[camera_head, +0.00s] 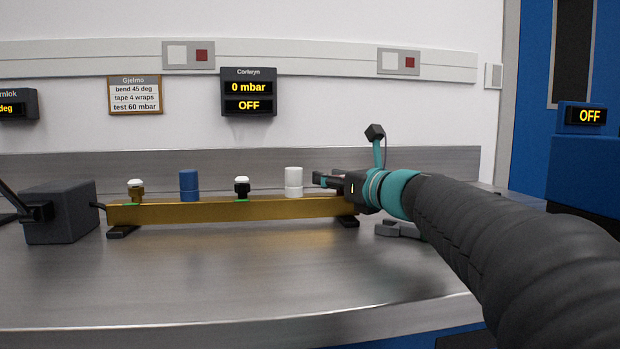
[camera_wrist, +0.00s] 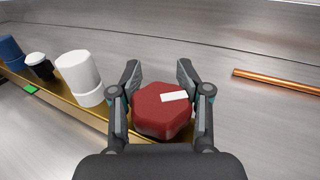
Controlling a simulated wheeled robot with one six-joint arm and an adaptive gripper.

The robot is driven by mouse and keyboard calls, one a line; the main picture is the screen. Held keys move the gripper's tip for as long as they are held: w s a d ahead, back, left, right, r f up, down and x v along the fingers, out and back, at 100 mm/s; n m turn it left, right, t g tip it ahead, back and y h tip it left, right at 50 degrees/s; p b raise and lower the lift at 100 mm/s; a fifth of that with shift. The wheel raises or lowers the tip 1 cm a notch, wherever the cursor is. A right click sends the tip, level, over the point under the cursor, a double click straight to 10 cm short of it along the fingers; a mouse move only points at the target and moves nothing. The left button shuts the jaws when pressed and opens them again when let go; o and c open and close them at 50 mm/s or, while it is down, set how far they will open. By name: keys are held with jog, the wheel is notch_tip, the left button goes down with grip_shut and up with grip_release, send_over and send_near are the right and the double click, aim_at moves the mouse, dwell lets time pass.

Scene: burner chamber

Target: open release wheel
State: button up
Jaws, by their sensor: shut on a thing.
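The release wheel appears to be the dark red, six-sided knob (camera_wrist: 162,108) with a white mark on its top, in the wrist view. It sits at the end of the brass manifold bar (camera_head: 240,209), beside a white cap (camera_head: 293,181). My gripper (camera_wrist: 158,78) is shut on the red wheel, one finger on each side of it. In the head view my gripper (camera_head: 328,181) is over the bar's right end, and the wheel is hidden there.
The bar also carries a blue cap (camera_head: 189,185) and two small white-topped fittings (camera_head: 241,187). A black box (camera_head: 60,212) stands at its left. A wall display (camera_head: 248,91) reads 0 mbar, OFF. A copper tube (camera_wrist: 278,81) lies behind. The bench front is clear.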

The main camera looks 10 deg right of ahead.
jog(key=shift+s+a+f+n+g+y+p, duration=0.15)
jog(key=shift+n+g+y+p, duration=0.25)
jog(key=shift+y, duration=0.25)
jog(key=shift+w+f+n+g+y+p, duration=0.1)
jog(key=shift+n+g+y+p, duration=0.15)
jog(key=shift+n+y, duration=0.35)
dwell(1.1)
jog(key=o, duration=0.8)
jog(key=shift+s, duration=0.1)
jog(key=shift+o, duration=0.4)
jog(key=shift+d+r, duration=0.1)
jog(key=shift+d, duration=0.1)
jog(key=shift+a, duration=0.15)
jog(key=shift+r, duration=0.1)
jog(key=v, duration=1.2)
